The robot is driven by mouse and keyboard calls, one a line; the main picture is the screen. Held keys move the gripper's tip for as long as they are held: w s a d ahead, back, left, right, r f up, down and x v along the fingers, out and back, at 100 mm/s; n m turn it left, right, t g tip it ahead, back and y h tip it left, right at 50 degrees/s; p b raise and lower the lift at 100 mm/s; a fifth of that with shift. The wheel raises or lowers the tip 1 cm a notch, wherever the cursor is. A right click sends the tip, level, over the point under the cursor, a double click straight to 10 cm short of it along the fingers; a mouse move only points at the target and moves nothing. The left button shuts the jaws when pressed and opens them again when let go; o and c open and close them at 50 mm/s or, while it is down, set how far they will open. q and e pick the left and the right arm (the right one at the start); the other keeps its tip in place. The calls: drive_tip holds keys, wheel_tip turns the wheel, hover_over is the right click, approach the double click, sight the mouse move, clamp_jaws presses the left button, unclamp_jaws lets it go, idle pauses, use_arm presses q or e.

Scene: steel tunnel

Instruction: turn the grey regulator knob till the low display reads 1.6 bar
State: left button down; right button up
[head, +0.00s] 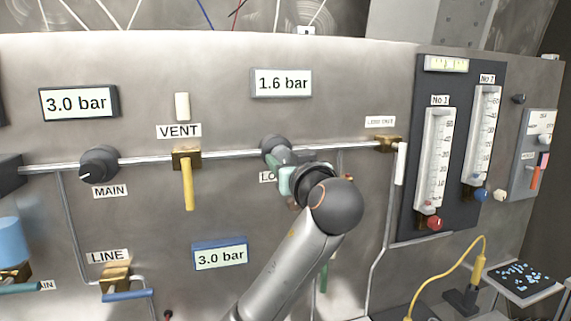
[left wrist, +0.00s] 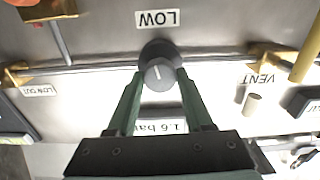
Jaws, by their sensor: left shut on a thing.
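The grey regulator knob (head: 273,144) sits on the panel on the silver pipe, by the LOW label, which my gripper partly covers in the head view. The low display (head: 283,83) above it reads 1.6 bar. My left gripper (head: 280,164) is shut on this knob. The LOW label (left wrist: 158,18) is clear there, and the display (left wrist: 168,126) is partly covered by the gripper. My right gripper is not in view.
Left of the knob are the yellow VENT lever (head: 187,185), the MAIN knob (head: 99,165) and a 3.0 bar display (head: 79,103). A blue-framed display (head: 220,256) below reads 3.0 bar. A white-handled valve (head: 400,163) and flow gauges (head: 435,160) stand to the right.

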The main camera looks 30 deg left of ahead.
use_arm(q)
drive_tip(key=shift+c, duration=1.5)
unclamp_jaws()
drive_tip(key=shift+d, duration=0.1)
drive_tip(key=shift+s+d, duration=0.25)
drive_tip(key=shift+s, duration=0.05)
drive_tip(key=b+v, duration=0.3)
drive_tip(key=v, duration=0.8)
drive_tip(key=shift+s+d, duration=0.2)
drive_tip(key=shift+s, duration=0.05)
